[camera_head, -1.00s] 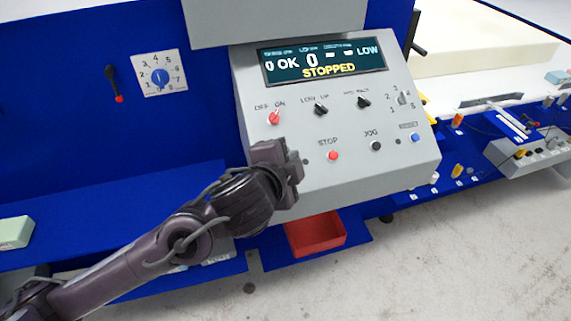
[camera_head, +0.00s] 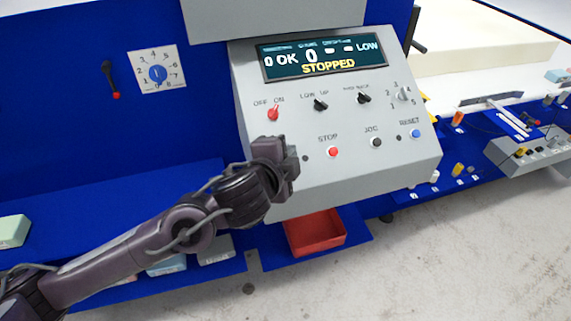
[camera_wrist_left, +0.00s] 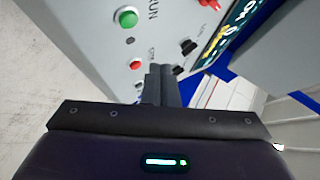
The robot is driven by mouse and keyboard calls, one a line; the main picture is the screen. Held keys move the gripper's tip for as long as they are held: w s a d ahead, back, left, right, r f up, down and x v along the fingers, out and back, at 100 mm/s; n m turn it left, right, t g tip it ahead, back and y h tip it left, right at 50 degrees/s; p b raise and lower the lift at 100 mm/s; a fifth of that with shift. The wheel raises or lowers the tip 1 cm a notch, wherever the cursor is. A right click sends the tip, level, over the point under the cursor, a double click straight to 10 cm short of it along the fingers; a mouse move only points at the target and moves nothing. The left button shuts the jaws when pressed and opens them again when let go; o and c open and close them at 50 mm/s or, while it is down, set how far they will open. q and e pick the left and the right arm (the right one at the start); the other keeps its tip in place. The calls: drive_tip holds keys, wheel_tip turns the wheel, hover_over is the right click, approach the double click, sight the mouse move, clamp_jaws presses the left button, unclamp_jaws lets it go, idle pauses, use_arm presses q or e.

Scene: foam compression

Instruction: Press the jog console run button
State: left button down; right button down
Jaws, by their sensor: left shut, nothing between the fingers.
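The jog console (camera_head: 355,180) is a sloped grey panel with a lit display (camera_head: 322,58) reading STOPPED. The green run button (camera_wrist_left: 127,18) shows at the top of the left wrist view, beside its RUN label. In the head view it is hidden behind my left gripper. The red STOP button (camera_head: 333,152) is clear to the right of the gripper and also shows in the left wrist view (camera_wrist_left: 135,65). My left gripper (camera_head: 290,160) is shut and empty, in front of the console's left part. Its fingers (camera_wrist_left: 162,72) appear close to the panel; I cannot tell whether they touch.
The panel also carries a black JOG button (camera_head: 376,142), a blue RESET button (camera_head: 417,133), a red OFF/ON switch (camera_head: 273,114) and black switches above. A red tray (camera_head: 316,232) sits below the console. A blue ledge (camera_head: 120,205) lies behind my left arm.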

use_arm(q)
drive_tip(key=shift+w+a+f+b, duration=0.15)
drive_tip(key=shift+w+f+b, duration=0.2)
drive_tip(key=shift+f, duration=0.3)
drive_tip(key=shift+w+a+f+b, duration=0.1)
drive_tip(key=shift+w+f+b, duration=0.3)
drive_tip(key=shift+f, duration=0.3)
drive_tip(key=shift+w+a+f+b, duration=0.2)
drive_tip(key=shift+w+f, duration=0.25)
drive_tip(key=shift+f, duration=0.2)
drive_tip(key=shift+f, duration=0.15)
idle(0.4)
drive_tip(key=shift+w+f+b, duration=0.15)
drive_tip(key=shift+f+b, duration=0.05)
drive_tip(key=shift+b, duration=0.1)
